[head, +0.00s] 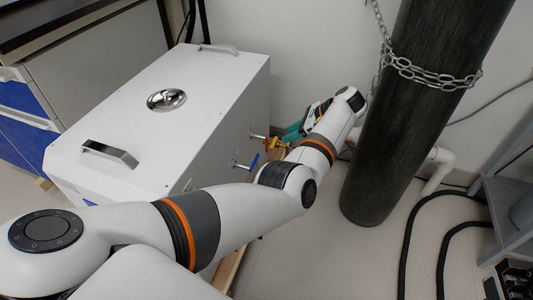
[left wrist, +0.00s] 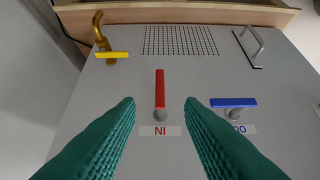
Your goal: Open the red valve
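The red valve handle (left wrist: 160,88) is a straight red bar on a grey panel in the left wrist view, in line with its round knob above a label reading "NI". My left gripper (left wrist: 159,103) has two teal fingers spread apart, one on each side of the red handle's knob end, with gaps to both. In the head view the left gripper (head: 292,131) is beside that box face, partly hidden by my arm. My right gripper is not seen.
A blue handle (left wrist: 233,102) and a yellow handle (left wrist: 112,55) with a brass spout flank the red one. The white box (head: 150,120) has metal grips. A dark chained cylinder (head: 410,130) stands close right of my left arm. Black hoses (head: 408,235) cross the floor.

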